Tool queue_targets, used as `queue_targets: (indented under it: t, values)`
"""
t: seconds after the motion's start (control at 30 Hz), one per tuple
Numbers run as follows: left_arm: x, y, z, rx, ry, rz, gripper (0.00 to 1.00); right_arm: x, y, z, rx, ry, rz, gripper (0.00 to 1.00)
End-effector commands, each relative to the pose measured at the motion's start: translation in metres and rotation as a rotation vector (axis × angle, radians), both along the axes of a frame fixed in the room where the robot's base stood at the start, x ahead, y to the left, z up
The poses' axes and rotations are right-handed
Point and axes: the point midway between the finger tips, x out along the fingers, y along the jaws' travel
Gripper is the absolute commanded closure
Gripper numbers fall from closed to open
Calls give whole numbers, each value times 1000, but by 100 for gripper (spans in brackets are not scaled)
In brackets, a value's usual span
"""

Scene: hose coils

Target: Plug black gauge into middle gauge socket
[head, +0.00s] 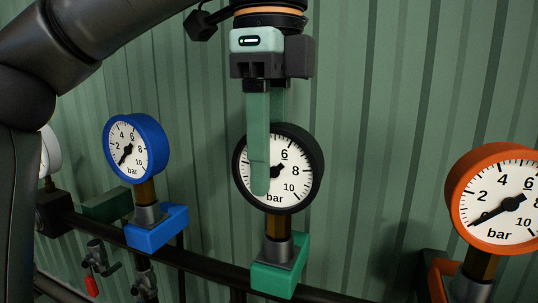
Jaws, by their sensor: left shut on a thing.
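The black gauge (296,172) has a white face and stands upright in the middle of the head view. My left gripper (264,172) comes down from above and is shut on it, one green finger across the face and the other behind the gauge. The brass stem of the gauge points down to a grey cup on the green socket block (277,279), the middle socket. The stem's lower end appears to be in the cup; how deep it sits I cannot tell. My right gripper is out of view.
A blue gauge (139,150) stands in a blue socket block (156,232) to the left. An orange gauge (494,200) stands at the right. A dark rail (205,265) runs below the sockets. A valve with a red handle (91,285) hangs at lower left. A green corrugated wall stands behind.

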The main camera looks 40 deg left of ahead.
Motion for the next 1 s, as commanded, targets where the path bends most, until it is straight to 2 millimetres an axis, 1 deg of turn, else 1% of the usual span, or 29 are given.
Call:
queue_targets:
  t: [0.23, 0.27, 0.53, 0.57, 1.0]
  values:
    - [0, 0, 0, -1, -1, 0, 100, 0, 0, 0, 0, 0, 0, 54]
    - [0, 0, 0, -1, -1, 0, 53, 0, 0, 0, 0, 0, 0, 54]
    - [0, 0, 0, 0, -1, 0, 23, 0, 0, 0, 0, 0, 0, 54]
    - [0, 0, 0, 0, -1, 0, 20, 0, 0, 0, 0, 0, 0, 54]
    - [0, 0, 0, 0, 0, 0, 20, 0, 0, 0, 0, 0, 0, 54]
